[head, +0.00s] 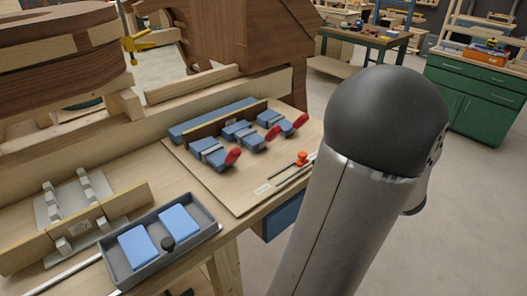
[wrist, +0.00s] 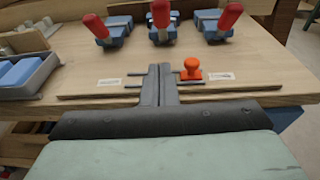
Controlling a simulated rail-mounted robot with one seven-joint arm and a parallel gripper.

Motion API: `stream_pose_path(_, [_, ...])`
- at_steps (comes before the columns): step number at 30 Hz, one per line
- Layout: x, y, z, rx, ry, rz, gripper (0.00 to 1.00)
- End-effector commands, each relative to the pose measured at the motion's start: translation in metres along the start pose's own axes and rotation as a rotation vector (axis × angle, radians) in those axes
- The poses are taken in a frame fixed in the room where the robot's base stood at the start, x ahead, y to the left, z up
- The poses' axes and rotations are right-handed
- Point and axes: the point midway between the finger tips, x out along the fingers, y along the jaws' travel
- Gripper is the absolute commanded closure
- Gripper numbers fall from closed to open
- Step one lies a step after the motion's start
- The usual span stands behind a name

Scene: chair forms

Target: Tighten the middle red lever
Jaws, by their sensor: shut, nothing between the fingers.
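Three blue toggle clamps with red levers stand in a row on a wooden board (head: 215,193). The middle red lever (head: 272,133) sticks up and out toward the board's front edge; it also shows at the top of the wrist view (wrist: 161,14). The left red lever (head: 233,156) and right red lever (head: 300,120) stick out in a similar way. My gripper (wrist: 160,72) is shut and empty, in front of the middle clamp and apart from its lever. In the head view my arm hides the gripper.
An orange-red knob (wrist: 190,68) stands just right of my fingers, by thin dark rods. A grey tray (head: 207,227) with blue blocks lies left of the board. A wooden fence (head: 205,128) runs behind the clamps. The board between fingers and clamps looks clear.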

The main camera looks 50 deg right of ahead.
Motion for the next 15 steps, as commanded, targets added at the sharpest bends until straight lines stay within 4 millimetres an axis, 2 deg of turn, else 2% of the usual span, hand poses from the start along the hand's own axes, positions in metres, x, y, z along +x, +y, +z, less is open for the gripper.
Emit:
stream_pose_path(2, [-0.003,-0.006,0.0,0.014,-0.012,-0.023,1.0])
stream_pose_path(5, [0.006,-0.007,0.001,0.015,-0.013,-0.023,1.0])
stream_pose_path(8, [0.022,-0.006,0.001,0.015,-0.012,-0.02,1.0])
stream_pose_path(15, [0.075,-0.007,0.002,0.014,-0.011,-0.019,1.0])
